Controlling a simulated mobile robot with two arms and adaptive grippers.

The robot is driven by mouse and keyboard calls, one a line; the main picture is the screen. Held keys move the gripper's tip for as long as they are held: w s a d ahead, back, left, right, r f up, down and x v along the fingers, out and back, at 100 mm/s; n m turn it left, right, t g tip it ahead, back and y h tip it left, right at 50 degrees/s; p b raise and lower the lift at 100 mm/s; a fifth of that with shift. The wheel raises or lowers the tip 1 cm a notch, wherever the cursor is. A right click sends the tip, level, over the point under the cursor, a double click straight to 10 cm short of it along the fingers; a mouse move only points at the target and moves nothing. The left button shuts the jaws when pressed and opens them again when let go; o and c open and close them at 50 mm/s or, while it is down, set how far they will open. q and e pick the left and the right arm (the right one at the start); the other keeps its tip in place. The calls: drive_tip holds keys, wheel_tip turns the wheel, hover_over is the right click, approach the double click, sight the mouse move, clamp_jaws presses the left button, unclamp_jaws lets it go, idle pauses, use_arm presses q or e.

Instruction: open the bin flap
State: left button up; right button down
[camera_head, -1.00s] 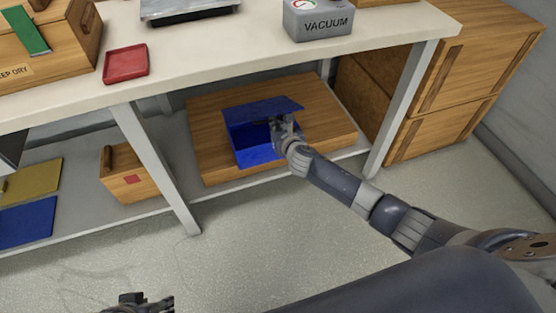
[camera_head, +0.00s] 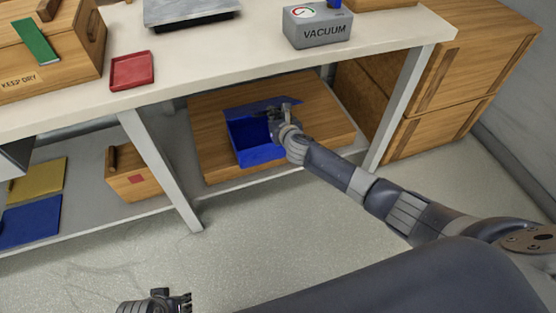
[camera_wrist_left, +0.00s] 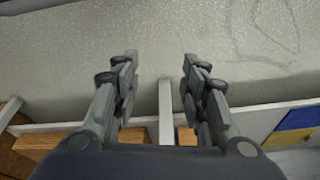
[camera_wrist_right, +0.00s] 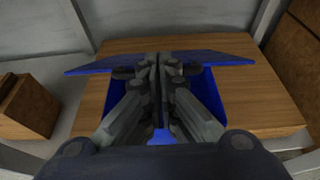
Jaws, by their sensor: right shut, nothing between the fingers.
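The blue bin (camera_head: 256,153) sits on a wooden board on the low shelf under the bench. Its flap (camera_head: 262,109) is raised at the back, and the dark inside of the bin shows. My right gripper (camera_head: 282,108) is shut and empty at the flap's right part, above the bin opening. In the right wrist view the shut fingers (camera_wrist_right: 158,65) overlap the flap (camera_wrist_right: 215,57); whether they touch it I cannot tell. My left gripper (camera_head: 186,301) is low at the front, far from the bin; its fingers (camera_wrist_left: 160,75) are apart with nothing between them.
The bench top (camera_head: 235,50) overhangs the bin. Bench legs stand left (camera_head: 160,170) and right (camera_head: 398,105) of it. A small wooden box (camera_head: 133,180) lies left on the low shelf. The floor in front is clear.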

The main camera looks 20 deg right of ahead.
use_arm(q)
drive_tip(key=s+f+p, duration=0.3)
drive_tip(key=s+f, duration=0.3)
drive_tip(key=f, duration=0.6)
drive_tip(key=shift+a+f+g+p, duration=0.25)
drive_tip(key=shift+a+g+p, duration=0.1)
drive_tip(key=shift+g, duration=0.05)
use_arm(e)
drive_tip(key=w+r, duration=0.5)
drive_tip(key=shift+r, duration=0.4)
drive_tip(key=shift+a, duration=0.1)
drive_tip(key=shift+s, duration=0.1)
